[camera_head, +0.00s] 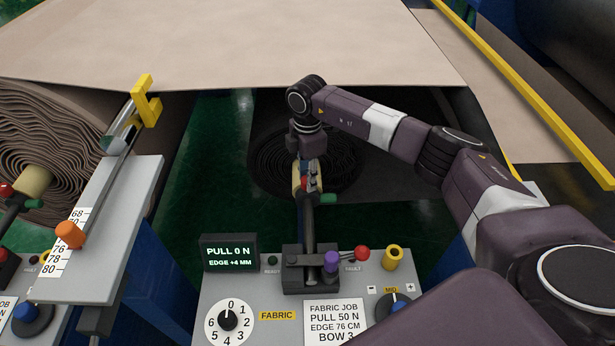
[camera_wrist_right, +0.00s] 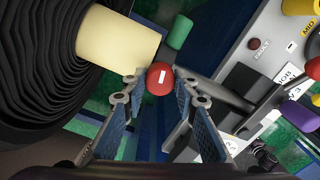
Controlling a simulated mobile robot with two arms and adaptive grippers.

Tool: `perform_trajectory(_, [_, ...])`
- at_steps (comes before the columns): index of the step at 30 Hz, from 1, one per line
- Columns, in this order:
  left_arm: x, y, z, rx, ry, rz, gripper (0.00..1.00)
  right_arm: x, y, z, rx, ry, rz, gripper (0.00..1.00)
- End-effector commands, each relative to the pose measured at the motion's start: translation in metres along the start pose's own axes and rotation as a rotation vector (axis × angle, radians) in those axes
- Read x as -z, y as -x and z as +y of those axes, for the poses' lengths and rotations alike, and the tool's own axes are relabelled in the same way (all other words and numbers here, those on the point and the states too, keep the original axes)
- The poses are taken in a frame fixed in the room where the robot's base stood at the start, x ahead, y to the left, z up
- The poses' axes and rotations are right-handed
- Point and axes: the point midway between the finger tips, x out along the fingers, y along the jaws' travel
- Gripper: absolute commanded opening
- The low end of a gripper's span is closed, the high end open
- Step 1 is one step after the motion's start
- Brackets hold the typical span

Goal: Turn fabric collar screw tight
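The collar screw has a red round head with a white mark (camera_wrist_right: 160,78), seen in the right wrist view beside the cream collar or core (camera_wrist_right: 118,47) of the dark roll. My right gripper (camera_wrist_right: 160,98) is open, one blue-padded finger on each side of the red head, with gaps showing between them. I cannot tell how deep the head sits between the tips. In the head view my right gripper (camera_head: 308,165) points down over the collar and mostly hides the screw. My left gripper is not in view.
A green knob (camera_wrist_right: 180,32) is close beside the screw. A dark bar (camera_head: 309,225) runs to the grey control panel (camera_head: 270,290), which has a purple knob (camera_head: 331,261), red ball (camera_head: 362,253) and yellow ring (camera_head: 393,257). The display (camera_head: 230,252) reads PULL 0 N, EDGE +4 MM.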

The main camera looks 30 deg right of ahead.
Motion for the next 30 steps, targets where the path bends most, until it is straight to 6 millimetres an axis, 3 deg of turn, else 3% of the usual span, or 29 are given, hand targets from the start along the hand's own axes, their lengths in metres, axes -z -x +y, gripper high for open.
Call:
perform_trajectory(5, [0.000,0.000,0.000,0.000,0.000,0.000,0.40,-0.001,0.002,0.001,-0.004,0.000,0.000,0.44])
perform_trajectory(16, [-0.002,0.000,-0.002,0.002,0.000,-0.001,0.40,0.000,0.008,0.001,-0.004,0.001,0.000,0.44])
perform_trajectory(30, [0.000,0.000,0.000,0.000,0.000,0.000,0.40,-0.001,0.098,0.001,-0.005,0.001,0.000,0.44])
